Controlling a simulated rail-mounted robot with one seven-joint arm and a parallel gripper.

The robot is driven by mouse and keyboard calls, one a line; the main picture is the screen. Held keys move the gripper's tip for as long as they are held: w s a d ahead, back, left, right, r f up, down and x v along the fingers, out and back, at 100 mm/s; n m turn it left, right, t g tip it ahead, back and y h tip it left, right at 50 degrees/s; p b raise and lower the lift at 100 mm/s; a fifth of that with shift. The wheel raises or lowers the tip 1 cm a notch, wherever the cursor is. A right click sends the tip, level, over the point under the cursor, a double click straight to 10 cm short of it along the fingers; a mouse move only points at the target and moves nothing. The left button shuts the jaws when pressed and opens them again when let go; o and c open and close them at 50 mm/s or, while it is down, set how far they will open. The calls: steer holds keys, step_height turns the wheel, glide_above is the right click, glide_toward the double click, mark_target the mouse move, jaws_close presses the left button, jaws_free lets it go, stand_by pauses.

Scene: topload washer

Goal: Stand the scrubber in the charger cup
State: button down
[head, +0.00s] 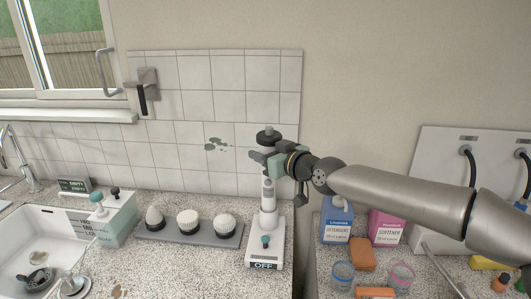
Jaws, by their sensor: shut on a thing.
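The charger (258,247) is a white stand on the counter with a green knob and an "OFF" label at its front. My gripper (265,160) is above the charger, reaching in from the right, and is shut on the scrubber. The scrubber is upright, with a dark round head (268,136) above the jaws and a pale handle (268,187) below them. The handle's lower end lines up with the charger's cup. I cannot tell whether it is inside the cup or just above or in front of it. The jaws hide the scrubber's middle.
A grey tray with several white brush heads (188,221) lies left of the charger. A sink (35,240) is at far left. Detergent (336,222) and softener (387,228) boxes, cups and sponges stand at right, beyond a counter gap. The tiled wall is close behind.

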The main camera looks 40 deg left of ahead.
steer(key=shift+f+b, duration=0.55)
steer(key=shift+f, duration=0.1)
steer(key=c, duration=0.9)
jaws_free()
steer(key=shift+o, duration=0.9)
steer(key=shift+f, duration=0.1)
steer(key=shift+d, duration=0.1)
steer(key=b+v, duration=0.1)
steer(key=v, duration=1.6)
steer(key=shift+b, duration=0.4)
steer(key=shift+d, duration=0.15)
